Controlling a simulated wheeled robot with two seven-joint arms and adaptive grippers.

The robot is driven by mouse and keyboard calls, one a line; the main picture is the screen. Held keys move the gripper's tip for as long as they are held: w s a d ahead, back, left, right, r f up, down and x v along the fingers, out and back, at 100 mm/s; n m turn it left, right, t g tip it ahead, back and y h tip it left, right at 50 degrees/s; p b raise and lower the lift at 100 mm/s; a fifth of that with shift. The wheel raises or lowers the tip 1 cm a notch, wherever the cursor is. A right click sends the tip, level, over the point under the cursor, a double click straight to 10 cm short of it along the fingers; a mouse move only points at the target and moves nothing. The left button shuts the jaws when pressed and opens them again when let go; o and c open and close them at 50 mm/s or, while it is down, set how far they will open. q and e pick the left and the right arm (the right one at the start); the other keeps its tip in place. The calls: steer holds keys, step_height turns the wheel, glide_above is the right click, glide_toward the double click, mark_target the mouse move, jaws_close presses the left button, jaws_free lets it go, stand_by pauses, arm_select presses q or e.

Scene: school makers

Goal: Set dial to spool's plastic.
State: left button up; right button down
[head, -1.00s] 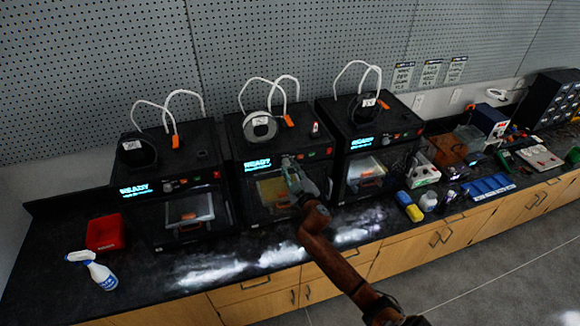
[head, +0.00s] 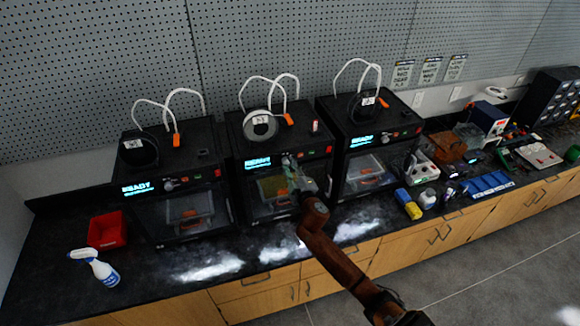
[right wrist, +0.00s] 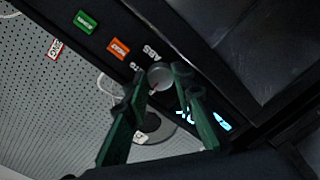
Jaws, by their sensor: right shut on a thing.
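The middle printer (head: 318,148) has a lit screen reading READY (head: 257,162). My right gripper (head: 289,160) is at this printer's front panel. In the right wrist view, its green fingers close around the round grey dial (right wrist: 160,76). White lettering, one word apparently ABS (right wrist: 150,52), sits beside the dial. The dial's pointer direction is unclear. My left gripper is out of view.
Similar printers stand at left (head: 140,187) and right (head: 400,133), each with a spool on top. A red bin (head: 106,231) and spray bottle (head: 101,270) are at the counter's left. In the wrist view, a green button (right wrist: 86,21) and an orange button (right wrist: 118,47) are on the panel.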

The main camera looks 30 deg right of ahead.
steer(key=c, duration=1.6)
jaws_free()
steer(key=v, duration=1.2)
